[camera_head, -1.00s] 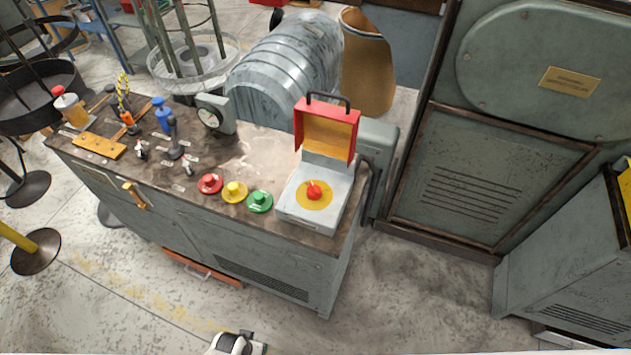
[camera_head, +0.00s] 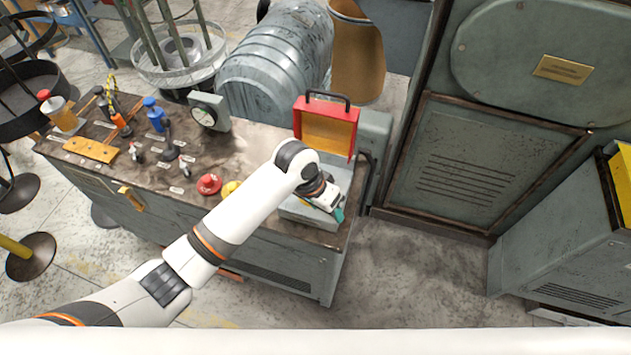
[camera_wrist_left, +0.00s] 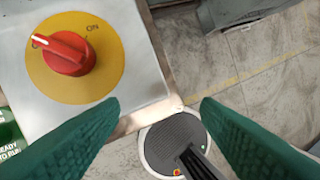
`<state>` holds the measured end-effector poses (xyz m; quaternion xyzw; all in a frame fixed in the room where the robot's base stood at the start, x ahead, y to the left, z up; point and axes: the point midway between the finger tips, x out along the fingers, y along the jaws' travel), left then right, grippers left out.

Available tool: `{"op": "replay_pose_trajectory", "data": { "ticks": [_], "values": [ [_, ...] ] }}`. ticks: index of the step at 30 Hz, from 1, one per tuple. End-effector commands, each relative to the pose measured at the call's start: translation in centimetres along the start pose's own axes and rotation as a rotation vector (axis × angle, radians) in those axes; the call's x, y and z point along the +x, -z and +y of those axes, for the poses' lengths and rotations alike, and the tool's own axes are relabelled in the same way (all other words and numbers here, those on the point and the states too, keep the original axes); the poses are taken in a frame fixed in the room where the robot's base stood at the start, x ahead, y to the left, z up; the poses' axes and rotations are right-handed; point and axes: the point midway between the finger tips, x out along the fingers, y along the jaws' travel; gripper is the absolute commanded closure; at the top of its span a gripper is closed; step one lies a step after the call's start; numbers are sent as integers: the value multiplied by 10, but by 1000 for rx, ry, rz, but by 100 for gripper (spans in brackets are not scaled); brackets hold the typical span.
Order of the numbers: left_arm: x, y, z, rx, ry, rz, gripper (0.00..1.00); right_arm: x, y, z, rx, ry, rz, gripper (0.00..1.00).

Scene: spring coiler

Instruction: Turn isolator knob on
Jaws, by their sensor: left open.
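The red isolator knob (camera_wrist_left: 66,52) sits on a yellow disc (camera_wrist_left: 98,82) on a light grey box in the left wrist view. Its white pointer line points to the left, away from the "ON" lettering at the disc's upper right. In the head view the grey box (camera_head: 305,217) has its red lid (camera_head: 325,126) raised, and my arm hides the knob. My left gripper (camera_head: 338,214) is over the box's front right part. Its green fingers (camera_wrist_left: 160,103) are spread with nothing between them, and the knob lies beyond the left finger. My right gripper is not in view.
Red (camera_head: 208,184) and yellow (camera_head: 231,188) push buttons stand left of the box on the bench (camera_head: 130,185). My arm passes over the bench front. Several small levers are at the bench's left. A large grey cabinet (camera_head: 465,170) stands to the right, with open floor before it.

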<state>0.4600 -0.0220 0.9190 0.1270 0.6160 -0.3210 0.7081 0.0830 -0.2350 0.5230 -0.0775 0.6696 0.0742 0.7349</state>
Motion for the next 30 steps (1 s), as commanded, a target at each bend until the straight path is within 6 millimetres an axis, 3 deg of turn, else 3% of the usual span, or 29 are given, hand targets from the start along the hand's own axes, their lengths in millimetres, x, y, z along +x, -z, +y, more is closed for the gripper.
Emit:
{"op": "replay_pose_trajectory", "data": {
  "ticks": [1, 6, 12, 15, 20, 30],
  "values": [
    [-12, -16, 5, 26, -26, 23, 42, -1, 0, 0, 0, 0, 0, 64],
    [-48, -51, 26, 69, -119, 135, 42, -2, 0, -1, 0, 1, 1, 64],
    [-82, -70, 47, 58, -202, 208, 42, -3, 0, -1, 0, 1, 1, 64],
    [-85, -72, 51, 53, -215, 220, 42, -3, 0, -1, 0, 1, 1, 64],
    [-70, -68, 54, 52, -214, 224, 42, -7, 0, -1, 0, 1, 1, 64],
    [-7, -54, 68, 52, -214, 222, 42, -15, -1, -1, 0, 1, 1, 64]
  ]
}}
